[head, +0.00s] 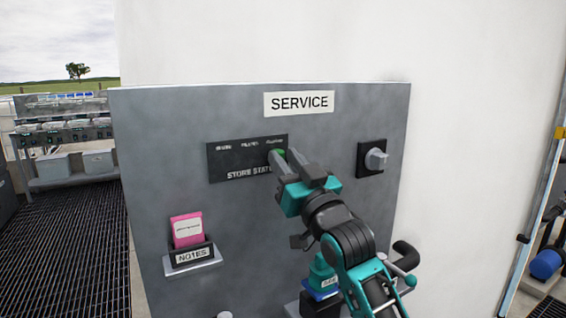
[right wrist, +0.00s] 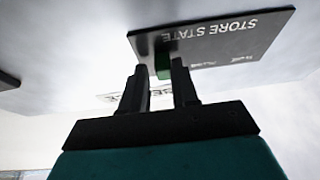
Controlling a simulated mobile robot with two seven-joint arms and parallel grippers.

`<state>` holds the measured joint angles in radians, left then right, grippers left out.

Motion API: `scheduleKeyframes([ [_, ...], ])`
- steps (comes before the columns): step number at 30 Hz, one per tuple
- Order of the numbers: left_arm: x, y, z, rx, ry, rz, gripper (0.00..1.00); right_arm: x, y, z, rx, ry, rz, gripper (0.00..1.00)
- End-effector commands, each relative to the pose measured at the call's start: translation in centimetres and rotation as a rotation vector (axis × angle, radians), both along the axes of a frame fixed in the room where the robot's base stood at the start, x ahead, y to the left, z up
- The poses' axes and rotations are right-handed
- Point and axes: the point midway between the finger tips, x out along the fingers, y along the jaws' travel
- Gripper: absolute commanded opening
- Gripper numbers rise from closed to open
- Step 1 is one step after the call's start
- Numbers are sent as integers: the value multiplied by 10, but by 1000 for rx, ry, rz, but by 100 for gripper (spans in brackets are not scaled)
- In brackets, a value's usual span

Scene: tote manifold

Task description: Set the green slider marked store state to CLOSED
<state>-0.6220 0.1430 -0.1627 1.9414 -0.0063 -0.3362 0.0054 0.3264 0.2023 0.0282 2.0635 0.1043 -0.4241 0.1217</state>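The green slider (head: 281,152) sits at the right end of the dark STORE STATE panel (head: 226,163), under the rightmost of its small labels, which are too blurred to read. My right gripper (head: 283,158) is at the slider, its two fingers pointing into the panel. The fingers stand apart, and firm contact cannot be made out. The fingers hide part of the slider and panel. My left gripper is not in view.
The grey SERVICE board (head: 340,110) carries a dark rotary knob (head: 375,158) right of my gripper. A NOTES holder (head: 192,257) with a pink pad (head: 187,230) is lower left. A teal-and-blue item (head: 321,280) stands below my arm. The board left of the panel is clear.

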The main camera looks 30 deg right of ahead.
Motion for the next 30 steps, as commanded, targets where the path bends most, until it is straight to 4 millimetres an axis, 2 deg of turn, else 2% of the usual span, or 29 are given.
scheduleKeyframes([
  [1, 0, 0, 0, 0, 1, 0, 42, 0, -1, 0, -1, 0, -3, 32],
  [5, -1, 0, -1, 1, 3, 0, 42, 0, 0, 0, -1, 0, 0, 45],
  [12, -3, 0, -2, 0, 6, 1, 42, -1, 1, -1, -1, 0, 2, 45],
  [16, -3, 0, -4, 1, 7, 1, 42, -8, 1, -5, -1, 1, 2, 45],
  [20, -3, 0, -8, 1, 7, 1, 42, -27, 1, -14, -1, 2, 3, 45],
  [30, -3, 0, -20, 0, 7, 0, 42, -90, -2, -40, -3, 3, 1, 45],
])
